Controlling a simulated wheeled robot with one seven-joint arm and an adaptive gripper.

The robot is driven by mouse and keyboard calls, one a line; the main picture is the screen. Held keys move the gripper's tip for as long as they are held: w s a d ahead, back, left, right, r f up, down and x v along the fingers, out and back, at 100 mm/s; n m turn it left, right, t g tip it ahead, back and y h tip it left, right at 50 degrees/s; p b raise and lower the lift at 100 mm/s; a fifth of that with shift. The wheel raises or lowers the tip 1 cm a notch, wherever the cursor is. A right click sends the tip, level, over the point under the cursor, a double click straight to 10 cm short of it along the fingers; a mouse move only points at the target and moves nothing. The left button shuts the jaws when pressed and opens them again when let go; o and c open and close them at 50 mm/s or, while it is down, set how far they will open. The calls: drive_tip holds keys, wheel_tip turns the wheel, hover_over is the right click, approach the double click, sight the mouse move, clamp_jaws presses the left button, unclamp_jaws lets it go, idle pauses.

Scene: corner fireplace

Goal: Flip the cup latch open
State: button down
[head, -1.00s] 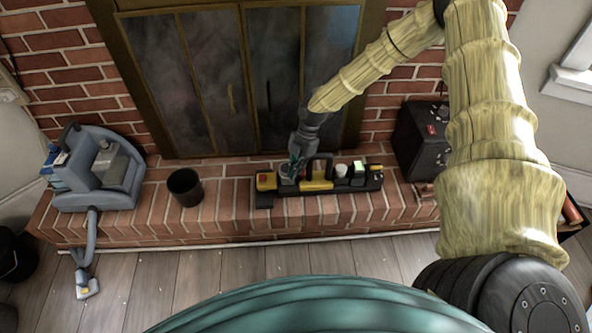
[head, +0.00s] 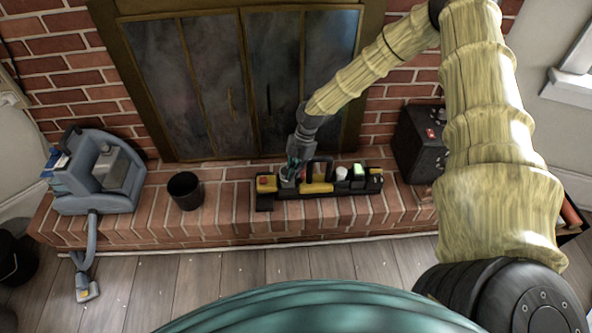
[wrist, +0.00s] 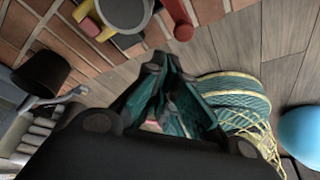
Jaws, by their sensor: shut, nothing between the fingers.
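A long black and yellow holder (head: 318,188) lies on the brick hearth, with a red button at its left end. A grey round cup (head: 287,174) sits in its left part. A grey rim with a dark inside, apparently this cup (wrist: 124,14), shows at the top of the wrist view. My gripper (head: 291,177) has teal fingers, is shut and empty, and points down at the cup, partly covering it.
A black bin (head: 185,190) and a blue-grey vacuum cleaner (head: 100,172) stand left on the hearth. A black box (head: 421,140) stands right. Fireplace doors (head: 245,80) rise close behind. A white cup and a green-topped item occupy the holder's right half. Hearth between bin and holder is clear.

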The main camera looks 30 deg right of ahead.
wheel_tip(320, 180, up, 10)
drive_tip(key=d+p, duration=0.1)
drive_tip(key=shift+w+p, duration=0.2)
drive_tip(key=shift+p, duration=0.2)
idle(0.5)
drive_tip(key=s+a+f+m, duration=0.6)
drive_tip(key=s+a+f, duration=0.1)
drive_tip(key=s, duration=0.3)
drive_tip(key=s+a+f+m, duration=0.6)
drive_tip(key=s+a, duration=0.1)
drive_tip(key=s, duration=0.3)
drive_tip(key=s+d+f+m+t+h, duration=0.1)
drive_tip(key=s+d+f+m+h, duration=0.15)
drive_tip(key=s+m, duration=0.9)
drive_tip(key=s+r+p, duration=0.2)
drive_tip(key=r+p, duration=0.6)
drive_tip(key=r, duration=0.1)
drive_tip(key=s+d+r+n+h+p, duration=0.1)
drive_tip(key=s+r+p, duration=0.2)
drive_tip(key=r+p, duration=0.6)
drive_tip(key=shift+s+d, duration=0.3)
